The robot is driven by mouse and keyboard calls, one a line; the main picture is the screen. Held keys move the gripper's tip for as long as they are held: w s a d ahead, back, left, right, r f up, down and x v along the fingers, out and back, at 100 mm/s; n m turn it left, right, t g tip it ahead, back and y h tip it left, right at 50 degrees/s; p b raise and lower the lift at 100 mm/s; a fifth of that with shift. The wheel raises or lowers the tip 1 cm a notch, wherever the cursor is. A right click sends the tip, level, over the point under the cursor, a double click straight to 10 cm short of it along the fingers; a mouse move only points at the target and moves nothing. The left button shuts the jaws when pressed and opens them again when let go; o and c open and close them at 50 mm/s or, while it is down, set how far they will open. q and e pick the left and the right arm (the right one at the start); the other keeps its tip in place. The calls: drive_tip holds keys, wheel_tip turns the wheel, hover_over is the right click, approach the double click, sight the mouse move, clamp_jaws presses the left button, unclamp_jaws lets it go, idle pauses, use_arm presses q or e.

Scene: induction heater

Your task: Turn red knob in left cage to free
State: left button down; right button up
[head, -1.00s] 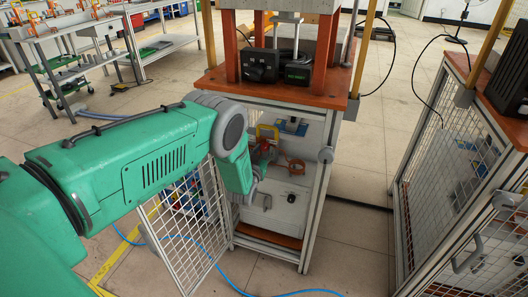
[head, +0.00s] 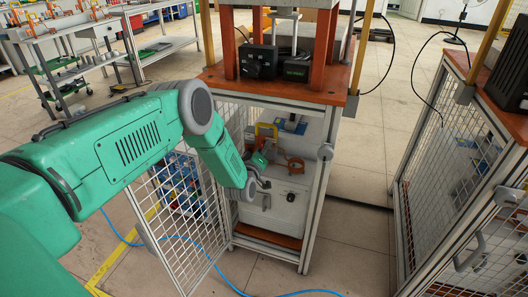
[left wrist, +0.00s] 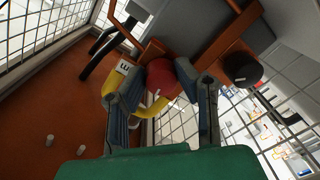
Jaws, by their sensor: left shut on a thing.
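The red knob (left wrist: 163,80) shows in the left wrist view between the two fingers of my left gripper (left wrist: 164,88), with a yellow part beside it. My left gripper is shut on the knob. In the head view my left arm reaches through the open front of the left cage (head: 317,200). There my left gripper (head: 262,160) is small and partly hidden by my wrist, and the knob cannot be made out clearly. My right gripper is not in view.
The cage's mesh door (head: 180,235) stands open to the left. Inside are a yellow handle (head: 268,130) and an orange ring (head: 296,166). A second cage (head: 455,190) stands at right. A blue hose (head: 190,239) lies on the floor.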

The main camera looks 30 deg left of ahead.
use_arm(q)
drive_tip(key=n, duration=0.1)
drive_tip(key=n+b, duration=0.1)
drive_tip(key=n, duration=0.1)
drive_tip(key=shift+a+r+n, duration=0.1)
drive_tip(key=shift+a+n, duration=0.2)
drive_tip(key=shift+a, duration=0.1)
drive_tip(key=shift+n+b, duration=0.85)
drive_tip(key=shift+n, duration=0.75)
drive_tip(key=shift+s, duration=0.1)
drive_tip(key=c, duration=1.2)
unclamp_jaws()
drive_tip(key=shift+a, duration=0.1)
